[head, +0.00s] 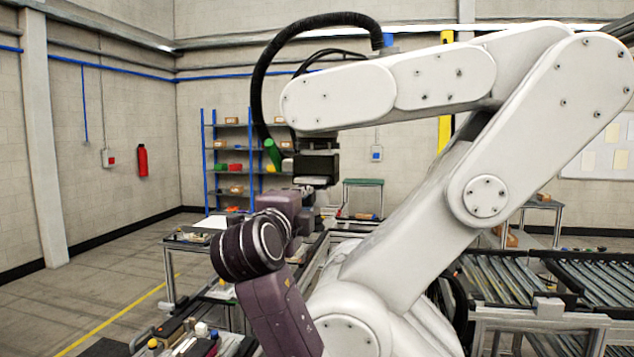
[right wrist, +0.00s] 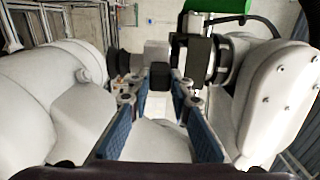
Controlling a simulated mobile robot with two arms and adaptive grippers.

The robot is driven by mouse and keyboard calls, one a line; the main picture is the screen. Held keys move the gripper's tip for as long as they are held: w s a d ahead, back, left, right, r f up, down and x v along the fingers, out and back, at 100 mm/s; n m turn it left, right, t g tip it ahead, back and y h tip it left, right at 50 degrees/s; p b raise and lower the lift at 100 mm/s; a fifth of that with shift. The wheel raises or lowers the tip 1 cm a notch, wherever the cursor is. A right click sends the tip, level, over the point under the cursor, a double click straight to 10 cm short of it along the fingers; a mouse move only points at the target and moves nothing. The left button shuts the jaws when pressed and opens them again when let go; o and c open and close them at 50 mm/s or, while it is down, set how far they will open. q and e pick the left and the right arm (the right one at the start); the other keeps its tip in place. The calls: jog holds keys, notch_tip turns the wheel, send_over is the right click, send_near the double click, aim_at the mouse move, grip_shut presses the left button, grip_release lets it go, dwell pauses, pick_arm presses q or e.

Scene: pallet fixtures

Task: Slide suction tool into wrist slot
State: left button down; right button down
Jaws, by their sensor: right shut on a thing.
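My right gripper (right wrist: 160,98) shows its two blue-padded fingers in the right wrist view, closed on a dark block, which I take to be the suction tool (right wrist: 157,79). A black round part stands at the block's left. The dark wrist bracket (right wrist: 197,58) of the white robot arm is just right of the block; a gap or contact between them cannot be told. In the head view the black wrist part (head: 317,167) hangs under the white arm's end, and my right gripper (head: 309,199) is just below it, mostly hidden. My left gripper is not in view.
The big white robot arm (head: 485,140) fills the right of the head view, with a black hose (head: 262,85) looping at its end. A green cylinder (head: 272,154) juts out beside the wrist. Roller conveyors (head: 510,280) stand at right. Floor at left is free.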

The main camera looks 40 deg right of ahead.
jog(key=shift+r, duration=0.1)
dwell(0.3)
jog(key=shift+w+d, duration=0.45)
jog(key=shift+d, duration=0.05)
jog(key=shift+d+b, duration=0.1)
jog(key=shift+b, duration=0.2)
jog(key=shift+w+d, duration=0.45)
jog(key=shift+d, duration=0.1)
dwell(0.4)
jog(key=shift+w+d+b, duration=0.35)
jog(key=shift+w+d, duration=0.05)
jog(key=shift+b, duration=0.3)
dwell(0.3)
